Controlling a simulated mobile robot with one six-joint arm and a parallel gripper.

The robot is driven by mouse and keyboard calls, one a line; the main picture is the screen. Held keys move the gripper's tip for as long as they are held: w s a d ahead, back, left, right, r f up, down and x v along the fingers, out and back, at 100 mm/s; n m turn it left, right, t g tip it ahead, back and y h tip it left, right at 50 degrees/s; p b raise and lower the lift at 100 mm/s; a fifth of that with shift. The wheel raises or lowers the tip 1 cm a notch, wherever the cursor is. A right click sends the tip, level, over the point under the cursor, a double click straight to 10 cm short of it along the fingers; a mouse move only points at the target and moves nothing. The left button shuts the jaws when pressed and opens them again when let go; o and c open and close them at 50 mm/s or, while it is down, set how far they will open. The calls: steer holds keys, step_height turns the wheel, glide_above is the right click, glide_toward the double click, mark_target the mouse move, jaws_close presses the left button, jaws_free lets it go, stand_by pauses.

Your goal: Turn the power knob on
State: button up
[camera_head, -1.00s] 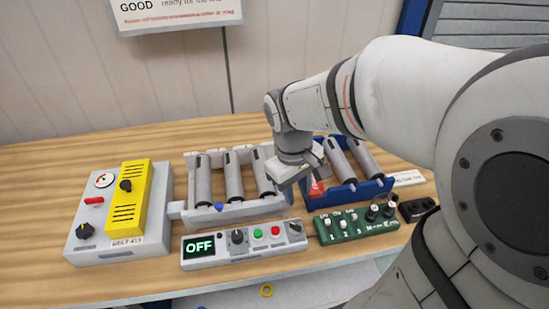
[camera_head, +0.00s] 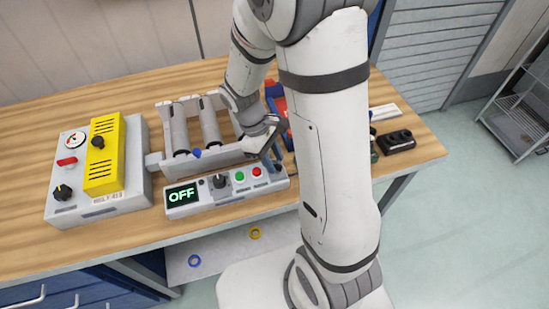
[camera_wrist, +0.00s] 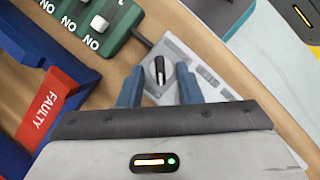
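A grey control panel (camera_head: 208,208) with a lit OFF display (camera_head: 182,195) stands at the front of the bench. It has a dark knob (camera_head: 220,182), a green button (camera_head: 239,176) and a red button (camera_head: 256,171). My gripper (camera_head: 275,163) is over its right end and hides that end. In the wrist view, a black knob with a white pointer (camera_wrist: 159,73) lies between the two blue fingertips of my open gripper (camera_wrist: 160,68), with gaps on both sides. I cannot tell whether the fingertips are level with the knob or above it.
A grey box (camera_head: 100,213) with a yellow cover (camera_head: 104,160) stands at the left. A roller conveyor (camera_head: 182,172) is behind the panel. A green switch box (camera_wrist: 107,22) and a blue bin with a red FAULTY label (camera_wrist: 52,97) are beside the gripper.

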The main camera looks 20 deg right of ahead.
steer(key=shift+s+d+f, duration=0.1)
steer(key=shift+s+f, duration=0.05)
steer(key=shift+f, duration=0.25)
steer(key=shift+c, duration=0.3)
jaws_close()
